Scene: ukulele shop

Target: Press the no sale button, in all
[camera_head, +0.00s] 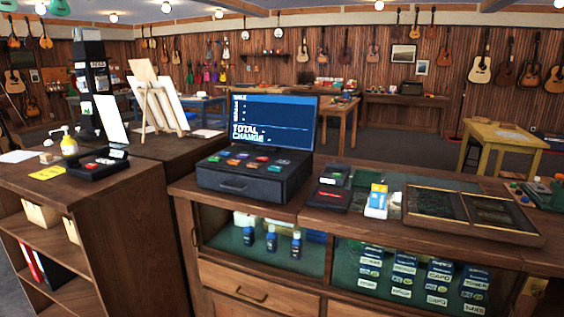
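A black cash register (254,175) stands on the wooden counter near the middle of the head view. Several coloured buttons (245,160) sit on its sloped top, in red, orange, green, blue and purple tones. Their labels are too small to read, so I cannot tell which is the no sale button. The register's screen (268,121) stands upright behind the buttons, lit blue, with "TOTAL" and "CHANGE" in large letters. The drawer front below the buttons looks shut. Neither of my grippers is in view.
A card terminal (334,175), a small card box (377,201) and a framed tray (470,213) lie right of the register. A shelf unit (110,205) with a pump bottle (68,146) stands left. A small easel (160,105) is behind. The floor beyond is partly open.

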